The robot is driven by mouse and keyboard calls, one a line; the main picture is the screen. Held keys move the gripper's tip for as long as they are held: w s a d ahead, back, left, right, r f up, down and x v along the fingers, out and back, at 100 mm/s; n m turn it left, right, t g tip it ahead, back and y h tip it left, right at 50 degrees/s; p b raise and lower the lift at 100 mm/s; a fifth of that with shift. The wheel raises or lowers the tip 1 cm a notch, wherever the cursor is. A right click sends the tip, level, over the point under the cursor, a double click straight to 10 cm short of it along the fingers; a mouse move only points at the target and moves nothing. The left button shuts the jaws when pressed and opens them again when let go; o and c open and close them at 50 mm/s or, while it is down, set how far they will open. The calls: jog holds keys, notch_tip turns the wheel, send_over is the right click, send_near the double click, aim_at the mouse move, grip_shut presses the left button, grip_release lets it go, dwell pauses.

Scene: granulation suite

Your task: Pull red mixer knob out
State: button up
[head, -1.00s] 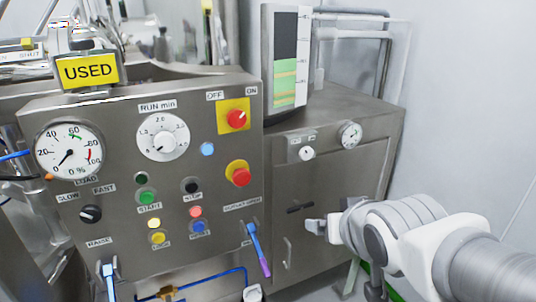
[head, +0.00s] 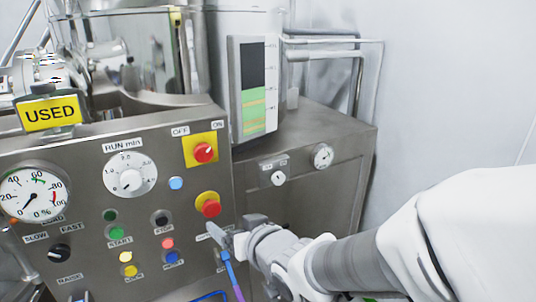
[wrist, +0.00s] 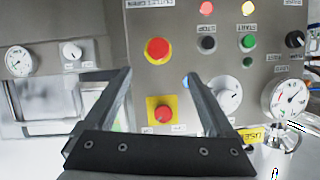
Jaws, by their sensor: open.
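The steel mixer panel carries two red knobs. The upper red knob (head: 204,152) sits on a square yellow plate between OFF and ON labels. The lower red mushroom knob (head: 210,207) sits on a round yellow disc below it. In the wrist view, which is upside down, the mushroom knob (wrist: 158,49) is above and the OFF/ON knob (wrist: 164,114) is below. My gripper (head: 218,237) is just below the mushroom knob in the head view. In the wrist view my gripper (wrist: 158,75) is open and empty, its fingers apart, with both knobs in line between them.
Coloured buttons, such as the green one (head: 116,232), and a timer dial (head: 130,177) lie left of the knobs. A blue-purple lever (head: 231,272) hangs below my gripper. A steel cabinet (head: 310,190) with a gauge (head: 323,156) stands to the right.

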aim_at(213, 210)
jog(key=p+x, duration=0.3)
jog(key=x, duration=1.2)
jog(key=shift+w+d+f, duration=0.15)
grip_shut()
dwell(0.4)
